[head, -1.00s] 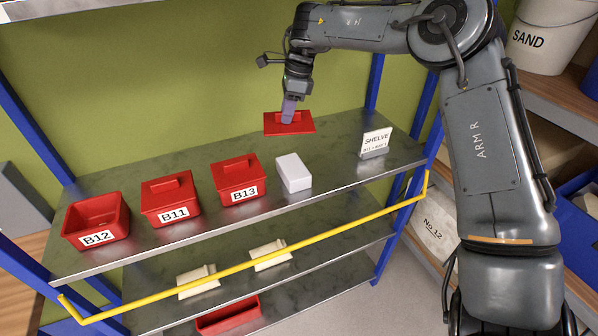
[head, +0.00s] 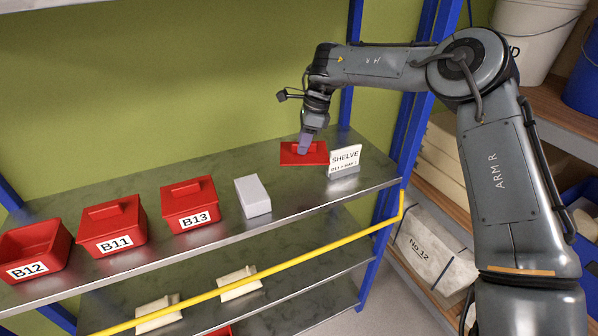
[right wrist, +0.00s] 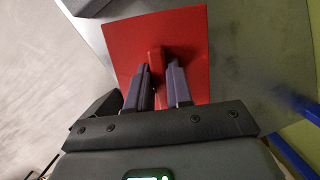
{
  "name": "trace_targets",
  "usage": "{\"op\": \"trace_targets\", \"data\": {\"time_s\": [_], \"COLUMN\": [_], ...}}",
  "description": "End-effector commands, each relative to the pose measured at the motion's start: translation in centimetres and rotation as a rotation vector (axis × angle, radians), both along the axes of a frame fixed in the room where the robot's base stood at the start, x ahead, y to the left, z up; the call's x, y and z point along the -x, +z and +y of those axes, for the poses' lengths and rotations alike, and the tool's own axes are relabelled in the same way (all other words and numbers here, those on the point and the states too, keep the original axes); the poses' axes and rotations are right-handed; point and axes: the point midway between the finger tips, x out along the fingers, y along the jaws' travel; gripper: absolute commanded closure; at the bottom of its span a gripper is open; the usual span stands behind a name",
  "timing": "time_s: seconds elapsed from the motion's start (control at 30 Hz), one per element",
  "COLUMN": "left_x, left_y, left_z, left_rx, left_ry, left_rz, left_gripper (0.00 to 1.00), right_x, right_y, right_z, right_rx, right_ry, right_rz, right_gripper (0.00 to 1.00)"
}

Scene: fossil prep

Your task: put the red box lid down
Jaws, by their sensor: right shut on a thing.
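The red box lid (head: 316,156) is flat and square with a raised ridge handle. It is level at the shelf's back right, left of the SHELVE sign (head: 345,160). I cannot tell whether it touches the shelf or hovers just above. My right gripper (head: 304,146) points down and is shut on the handle. In the right wrist view the lid (right wrist: 122,42) spreads beyond the fingers (right wrist: 158,72), which stand either side of the ridge. Red box B12 (head: 31,270) is open on top. My left gripper is not in view.
Lidded red boxes B11 (head: 112,243) and B13 (head: 191,222) and a white block (head: 253,196) stand along the shelf's front (head: 300,192). A yellow rail (head: 290,263) runs along the front below. Bare shelf lies between the block and the sign.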

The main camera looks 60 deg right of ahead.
Motion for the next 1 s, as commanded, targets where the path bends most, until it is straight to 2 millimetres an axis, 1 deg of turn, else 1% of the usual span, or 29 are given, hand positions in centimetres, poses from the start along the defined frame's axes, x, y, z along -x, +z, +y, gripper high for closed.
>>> {"op": "trace_targets", "data": {"time_s": [0.03, 0.1, 0.23, 0.53, 0.8, 1.0], "left_x": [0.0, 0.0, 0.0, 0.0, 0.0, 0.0], "left_y": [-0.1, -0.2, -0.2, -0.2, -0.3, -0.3], "left_z": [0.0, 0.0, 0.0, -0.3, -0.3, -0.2], "left_rx": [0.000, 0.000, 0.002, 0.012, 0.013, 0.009], "left_ry": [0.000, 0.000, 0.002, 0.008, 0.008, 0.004], "left_rz": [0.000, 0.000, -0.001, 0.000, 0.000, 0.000], "left_gripper": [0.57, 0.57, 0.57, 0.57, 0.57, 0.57], "right_x": [0.1, 0.1, 0.0, 0.0, 0.0, 0.0], "right_y": [-1.3, -2.7, -4.5, -6.1, -9.1, -9.3], "right_z": [0.0, 0.0, 0.0, 0.0, 0.0, 0.0], "right_rx": [-0.004, -0.003, -0.001, 0.000, -0.001, 0.002], "right_ry": [-0.001, -0.002, -0.001, 0.000, -0.001, -0.001], "right_rz": [0.003, 0.002, 0.001, 0.000, 0.001, -0.001], "right_gripper": [1.00, 1.00, 1.00, 1.00, 1.00, 1.00]}}
